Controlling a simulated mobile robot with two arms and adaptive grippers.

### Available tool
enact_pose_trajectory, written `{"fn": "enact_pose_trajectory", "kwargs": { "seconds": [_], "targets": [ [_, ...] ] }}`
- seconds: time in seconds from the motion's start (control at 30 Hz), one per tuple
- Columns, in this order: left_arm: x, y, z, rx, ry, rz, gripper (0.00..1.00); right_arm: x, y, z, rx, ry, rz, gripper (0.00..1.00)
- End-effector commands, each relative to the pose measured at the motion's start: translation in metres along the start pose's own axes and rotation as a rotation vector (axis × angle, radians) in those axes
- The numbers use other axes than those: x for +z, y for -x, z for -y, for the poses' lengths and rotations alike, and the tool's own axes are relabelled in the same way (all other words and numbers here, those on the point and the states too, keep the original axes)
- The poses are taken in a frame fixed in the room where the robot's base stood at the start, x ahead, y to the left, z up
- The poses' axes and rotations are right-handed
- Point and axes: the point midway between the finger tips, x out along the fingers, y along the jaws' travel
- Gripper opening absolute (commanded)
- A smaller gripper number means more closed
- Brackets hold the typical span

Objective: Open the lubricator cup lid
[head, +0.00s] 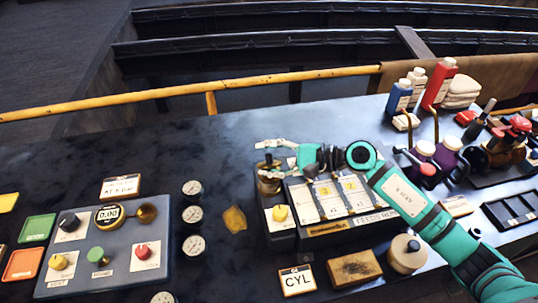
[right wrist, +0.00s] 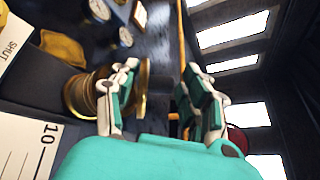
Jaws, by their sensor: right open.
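The brass lubricator cup (head: 268,184) stands at the left end of the dark feed box with white scale panels. In the right wrist view the cup (right wrist: 76,96) lies sideways in the picture, with its brass lid (right wrist: 143,84) as a disc at its top end. Whether the lid is fully closed is hard to tell. My right gripper (head: 264,158) is open and empty, just above the cup. In the right wrist view one finger of the gripper (right wrist: 165,95) overlaps the cup and lid; contact cannot be told. My left gripper is not in view.
A control panel (head: 75,278) stands further left.

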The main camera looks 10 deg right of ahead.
Motion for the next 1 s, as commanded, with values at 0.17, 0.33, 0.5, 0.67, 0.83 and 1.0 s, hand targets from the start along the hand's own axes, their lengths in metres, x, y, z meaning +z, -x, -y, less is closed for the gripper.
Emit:
{"fn": "enact_pose_trajectory", "kwargs": {
  "seconds": [0.17, 0.33, 0.5, 0.67, 0.83, 1.0],
  "targets": [
    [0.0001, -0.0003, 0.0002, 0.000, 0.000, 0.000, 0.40, -0.0002, 0.0001, -0.0002, 0.000, 0.000, 0.000, 0.46],
    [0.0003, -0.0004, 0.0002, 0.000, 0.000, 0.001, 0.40, -0.0002, 0.0003, -0.0002, 0.000, -0.001, 0.000, 0.25],
    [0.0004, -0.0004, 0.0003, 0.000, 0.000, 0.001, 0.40, -0.0001, 0.0004, -0.0001, 0.000, -0.001, 0.000, 0.03],
    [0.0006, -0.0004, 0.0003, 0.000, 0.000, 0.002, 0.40, -0.0002, 0.0005, 0.0004, 0.001, -0.004, 0.000, 0.00],
    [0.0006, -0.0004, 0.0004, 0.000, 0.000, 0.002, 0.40, -0.0006, 0.0003, 0.0026, 0.017, -0.031, -0.005, 0.00],
    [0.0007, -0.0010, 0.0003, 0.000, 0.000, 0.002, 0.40, -0.0015, -0.0006, 0.0073, 0.058, -0.102, -0.015, 0.00]
  ]
}}
